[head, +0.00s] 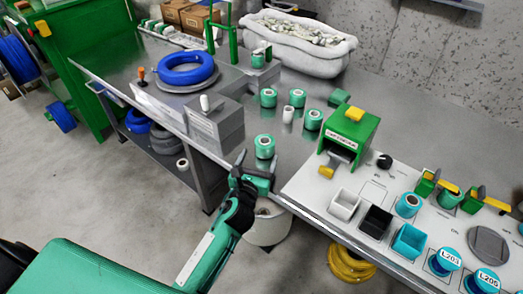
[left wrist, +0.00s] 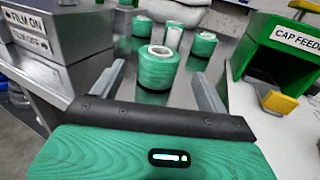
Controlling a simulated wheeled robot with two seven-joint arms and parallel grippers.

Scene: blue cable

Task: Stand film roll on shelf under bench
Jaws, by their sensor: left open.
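A green film roll (head: 265,146) with a pale core stands upright on the grey metal bench (head: 230,165) near its front edge. In the left wrist view the same roll (left wrist: 158,67) stands ahead, between my left fingers and beyond the wrist bar. My left gripper (head: 258,165) is open, with its fingers pointing at the roll on either side; I cannot tell whether they touch it. The shelf under the bench (head: 165,150) shows at the left below the bench top, holding blue and grey coils. My right gripper is not in view.
Several more green rolls (head: 268,97) stand farther back on the bench. A grey box block (head: 215,125) lies left of the roll, and a green cap feeder (head: 350,130) stands right. Open floor (head: 120,190) lies front left.

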